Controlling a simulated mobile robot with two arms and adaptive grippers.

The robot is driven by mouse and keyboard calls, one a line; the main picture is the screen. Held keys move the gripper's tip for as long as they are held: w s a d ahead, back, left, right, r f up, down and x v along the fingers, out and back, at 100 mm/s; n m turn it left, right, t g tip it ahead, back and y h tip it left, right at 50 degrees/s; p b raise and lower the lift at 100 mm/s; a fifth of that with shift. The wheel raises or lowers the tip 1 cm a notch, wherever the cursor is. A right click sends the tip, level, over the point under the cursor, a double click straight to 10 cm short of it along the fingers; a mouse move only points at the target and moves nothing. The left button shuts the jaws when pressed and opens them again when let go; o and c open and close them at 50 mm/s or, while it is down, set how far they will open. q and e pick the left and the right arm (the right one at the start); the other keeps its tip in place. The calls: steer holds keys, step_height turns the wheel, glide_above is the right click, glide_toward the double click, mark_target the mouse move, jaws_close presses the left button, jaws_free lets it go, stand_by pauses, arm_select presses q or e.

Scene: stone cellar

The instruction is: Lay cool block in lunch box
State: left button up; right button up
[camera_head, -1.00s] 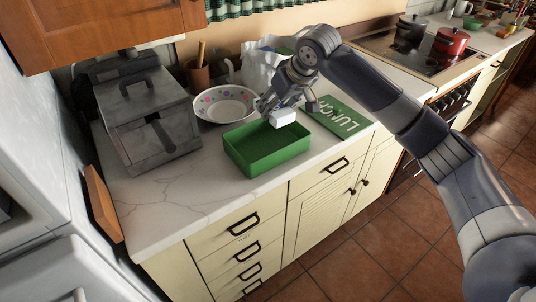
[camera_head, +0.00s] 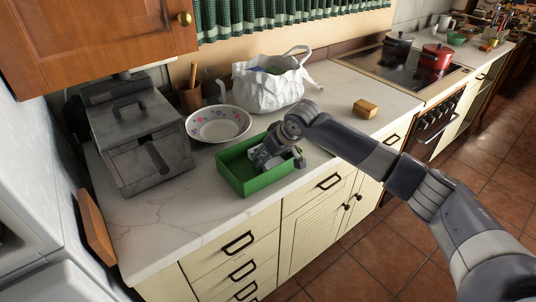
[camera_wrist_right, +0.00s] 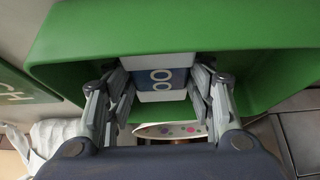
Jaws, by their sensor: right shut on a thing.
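The green lunch box (camera_head: 232,178) stands open on the marble counter; its green walls also show in the wrist view (camera_wrist_right: 190,22). My right gripper (camera_head: 273,163) reaches down inside it, towards its right part. In the wrist view my right gripper (camera_wrist_right: 163,95) is shut on the cool block (camera_wrist_right: 165,77), a white block with a blue label. The block is inside the box walls; I cannot tell whether it touches the floor. In the head view the gripper hides the block. The green lid (camera_wrist_right: 18,88) lies beside the box, covered by my arm in the head view. My left gripper is not in view.
A flowered bowl (camera_head: 218,124) and a white bag (camera_head: 268,88) stand behind the box. A grey fryer (camera_head: 140,135) is to the left. A small yellow-brown block (camera_head: 365,108) lies towards the hob (camera_head: 405,66). Counter in front of the box is narrow.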

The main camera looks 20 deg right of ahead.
steer(key=shift+a, duration=0.1)
steer(key=o, duration=1.2)
steer(key=shift+f, duration=0.1)
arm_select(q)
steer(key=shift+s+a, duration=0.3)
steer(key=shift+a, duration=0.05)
arm_select(e)
steer(key=shift+r, duration=0.25)
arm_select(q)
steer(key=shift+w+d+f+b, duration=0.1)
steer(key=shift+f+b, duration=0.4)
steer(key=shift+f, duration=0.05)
arm_select(e)
steer(key=v, duration=1.2)
steer(key=shift+f, duration=0.15)
